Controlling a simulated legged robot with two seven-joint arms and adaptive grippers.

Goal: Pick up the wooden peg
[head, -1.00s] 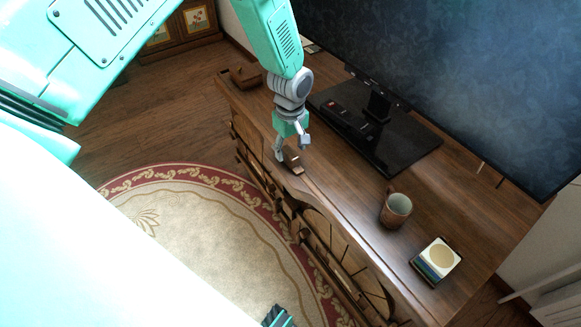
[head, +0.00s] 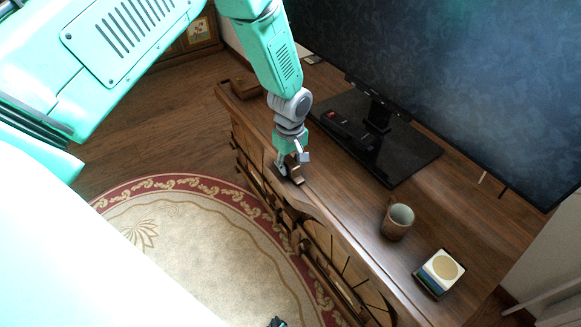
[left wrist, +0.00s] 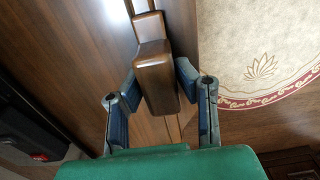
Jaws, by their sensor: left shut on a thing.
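The wooden peg (left wrist: 155,80) is a dark brown, stepped block between the blue-padded fingers of my left gripper (left wrist: 160,95) in the left wrist view. In the head view the peg (head: 295,172) shows at the front edge of the wooden cabinet top (head: 335,185), partly hidden by the fingers. My left gripper (head: 291,160) points down and is shut on the peg. The peg is at or just above the cabinet top; I cannot tell whether it touches.
A black monitor (head: 430,80) on a glossy stand (head: 400,160) fills the back of the cabinet. A mug (head: 397,220) and a coaster stack in a holder (head: 440,270) stand to the right. A wooden object (head: 244,88) lies at the far left end. A round rug (head: 190,250) covers the floor.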

